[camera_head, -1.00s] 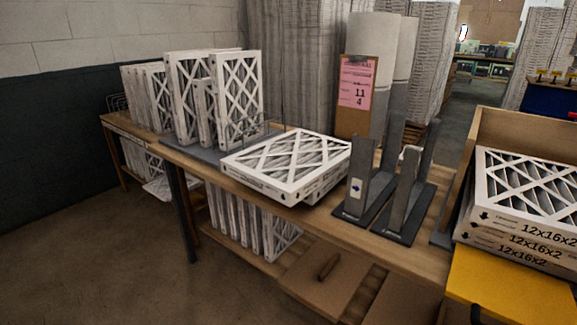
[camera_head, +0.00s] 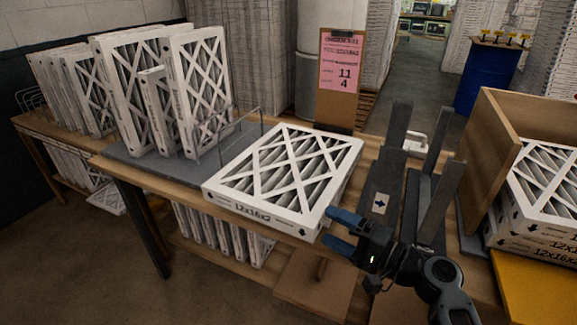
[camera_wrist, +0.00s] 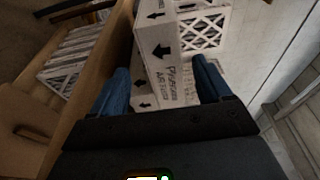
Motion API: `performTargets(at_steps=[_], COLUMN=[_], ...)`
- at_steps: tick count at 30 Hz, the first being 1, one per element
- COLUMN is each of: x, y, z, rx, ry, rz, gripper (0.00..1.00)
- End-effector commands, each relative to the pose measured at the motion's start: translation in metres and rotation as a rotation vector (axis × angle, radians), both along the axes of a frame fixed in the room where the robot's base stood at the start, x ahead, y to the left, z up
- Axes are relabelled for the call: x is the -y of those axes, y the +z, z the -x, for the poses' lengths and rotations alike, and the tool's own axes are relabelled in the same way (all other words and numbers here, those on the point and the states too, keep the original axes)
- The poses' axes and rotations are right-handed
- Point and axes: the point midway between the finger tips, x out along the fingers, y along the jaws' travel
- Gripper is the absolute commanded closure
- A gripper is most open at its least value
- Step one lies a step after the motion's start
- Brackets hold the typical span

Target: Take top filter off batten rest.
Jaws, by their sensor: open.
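The top filter (camera_head: 285,172), a flat white-framed box with a crossed lattice face and "12x16x2" on its front edge, lies flat on the bench. In the wrist view its white side with black arrows (camera_wrist: 160,50) shows between and beyond my fingers. Another white printed surface (camera_wrist: 146,101) shows below it. The batten rest cannot be made out under the filter. My gripper (camera_head: 335,228) has blue fingers, open, at the filter's near right corner; I cannot tell whether they touch it. It also shows in the wrist view (camera_wrist: 161,66), with fingers apart.
Dark upright posts (camera_head: 393,150) stand on the bench close behind my gripper. A clipboard (camera_head: 340,80) stands behind the filter. Upright filters (camera_head: 200,90) fill the left of the bench. A wooden box (camera_head: 500,140) with stacked filters is at the right.

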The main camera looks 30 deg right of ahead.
Motion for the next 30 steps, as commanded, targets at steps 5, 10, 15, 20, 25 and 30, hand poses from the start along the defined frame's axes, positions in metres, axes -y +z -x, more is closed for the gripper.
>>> performTargets(at_steps=[5, 10, 15, 20, 25, 30], x=[-0.006, -0.014, -0.026, -0.033, -0.034, -0.034], y=[0.003, 0.004, 0.008, 0.005, 0.004, 0.004], z=[-0.015, -0.03, -0.051, -0.067, -0.07, -0.07], rx=[0.003, 0.002, 0.003, 0.002, 0.002, 0.002], ry=[0.004, 0.003, 0.004, 0.003, 0.001, 0.001], rz=[-0.005, -0.004, -0.003, -0.003, -0.002, -0.002], gripper=[0.22, 0.22, 0.22, 0.22, 0.22, 0.27])
